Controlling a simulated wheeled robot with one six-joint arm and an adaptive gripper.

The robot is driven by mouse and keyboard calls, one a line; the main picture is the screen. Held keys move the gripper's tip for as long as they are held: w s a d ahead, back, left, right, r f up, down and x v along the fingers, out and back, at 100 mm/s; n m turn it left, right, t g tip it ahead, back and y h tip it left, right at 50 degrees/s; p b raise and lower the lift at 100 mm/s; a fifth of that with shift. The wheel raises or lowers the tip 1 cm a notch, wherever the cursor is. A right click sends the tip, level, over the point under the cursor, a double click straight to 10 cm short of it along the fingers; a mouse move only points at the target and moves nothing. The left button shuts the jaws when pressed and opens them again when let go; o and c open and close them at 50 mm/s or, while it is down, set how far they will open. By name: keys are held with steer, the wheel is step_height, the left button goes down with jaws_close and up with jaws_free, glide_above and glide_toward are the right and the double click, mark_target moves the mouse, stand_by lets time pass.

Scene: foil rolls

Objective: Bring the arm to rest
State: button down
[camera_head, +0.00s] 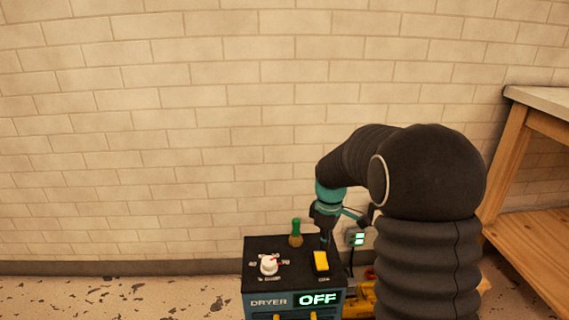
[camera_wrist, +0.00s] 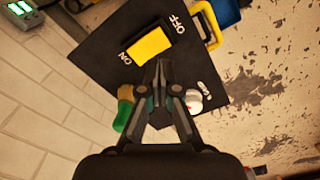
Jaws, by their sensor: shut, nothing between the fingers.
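My gripper (camera_head: 325,240) is above the dark top of the dryer box (camera_head: 256,247), near its yellow rocker switch (camera_head: 321,262). In the wrist view my gripper (camera_wrist: 159,70) has its fingers together and holds nothing. The fingertips appear just beside the yellow switch (camera_wrist: 149,45), between its ON and OFF labels; I cannot tell whether they touch it. The dryer display (camera_head: 318,299) reads OFF. A white knob (camera_head: 268,264) with a red mark sits left of the switch.
A small green-topped lamp or bottle (camera_head: 296,233) stands at the back of the box. A small device with lit green displays (camera_head: 357,239) is behind, to the right. A wooden bench (camera_head: 538,265) stands at the right. Brick wall lies behind; the floor at left is clear.

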steer(key=shift+f+m, duration=0.1)
steer(key=shift+m, duration=0.8)
steer(key=s+r+m+t, duration=0.2)
steer(key=s+r+m, duration=0.3)
steer(key=s, duration=0.9)
steer(key=s+r+m+t, duration=0.3)
steer(key=s+r+m, duration=0.2)
steer(key=s+r, duration=0.4)
steer(key=shift+s+r+t, duration=0.25)
steer(key=shift+s+t, duration=0.05)
steer(key=shift+s, duration=2.45)
steer(key=shift+a, duration=0.1)
